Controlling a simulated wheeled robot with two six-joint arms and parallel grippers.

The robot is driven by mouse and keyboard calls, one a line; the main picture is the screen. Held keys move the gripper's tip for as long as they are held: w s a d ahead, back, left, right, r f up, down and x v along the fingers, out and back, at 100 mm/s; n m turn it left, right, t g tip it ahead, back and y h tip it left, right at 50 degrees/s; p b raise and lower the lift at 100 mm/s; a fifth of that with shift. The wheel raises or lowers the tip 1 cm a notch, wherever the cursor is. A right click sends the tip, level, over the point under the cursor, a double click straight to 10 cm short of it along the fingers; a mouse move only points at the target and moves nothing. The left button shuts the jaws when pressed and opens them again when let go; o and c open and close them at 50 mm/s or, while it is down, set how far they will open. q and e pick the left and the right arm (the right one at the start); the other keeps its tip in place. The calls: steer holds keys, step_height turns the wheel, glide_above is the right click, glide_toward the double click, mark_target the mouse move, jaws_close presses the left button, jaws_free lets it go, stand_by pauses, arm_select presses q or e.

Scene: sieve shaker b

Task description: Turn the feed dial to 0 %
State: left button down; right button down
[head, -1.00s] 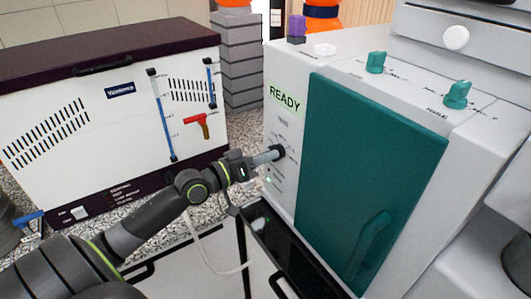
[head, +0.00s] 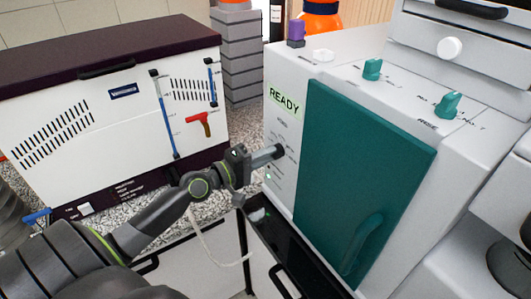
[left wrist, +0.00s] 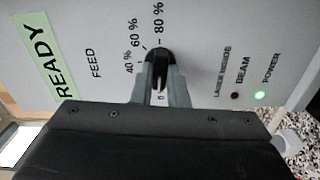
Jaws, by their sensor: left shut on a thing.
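The feed dial (left wrist: 157,56) is a black knob on the light grey front panel, next to the word FEED. Marks for 40 %, 60 % and 80 % show around its upper side in the left wrist view. The lower marks are mostly hidden by my gripper, and I cannot tell for sure which mark the pointer is at. My left gripper (left wrist: 159,82) is shut on the dial, one finger on each side. In the head view my left gripper (head: 279,152) reaches the panel from the left and largely hides the dial. My right gripper is not in view.
A green READY display (head: 284,99) sits above the dial. A lit green POWER lamp (left wrist: 260,95) is beside it. The teal door (head: 365,175) is right of the panel. A white cabinet (head: 100,115) with a dark lid stands at the left.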

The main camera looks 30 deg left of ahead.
arm_select(q)
steer(key=shift+n, duration=0.6)
steer(key=c, duration=1.4)
jaws_free()
steer(key=shift+c, duration=0.2)
steer(key=shift+s, duration=0.1)
steer(key=b+v, duration=0.4)
steer(key=v, duration=1.3)
